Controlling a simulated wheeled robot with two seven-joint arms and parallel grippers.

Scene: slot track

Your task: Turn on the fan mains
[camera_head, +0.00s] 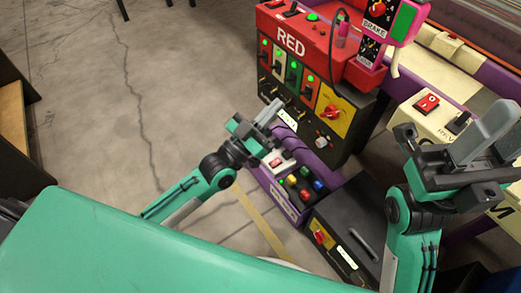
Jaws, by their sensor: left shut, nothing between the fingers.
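No switch carries a label that I can read as fan mains. A small white switch box with a red rocker (275,162) sits on the purple-edged panel, just below my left gripper. My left gripper (271,117) is shut and empty, in front of the black lower part of the red console (305,45). It appears apart from the switches, though the depth is hard to judge. My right gripper (484,140) is at the right edge, over a cream box with a red switch (427,103).
A panel of coloured buttons (304,186) lies below the white switch box. A black box with a red knob (320,237) stands nearer to me. The console holds several green-lit switches and a yellow plate with a red knob (332,113). The concrete floor (120,100) at left is open.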

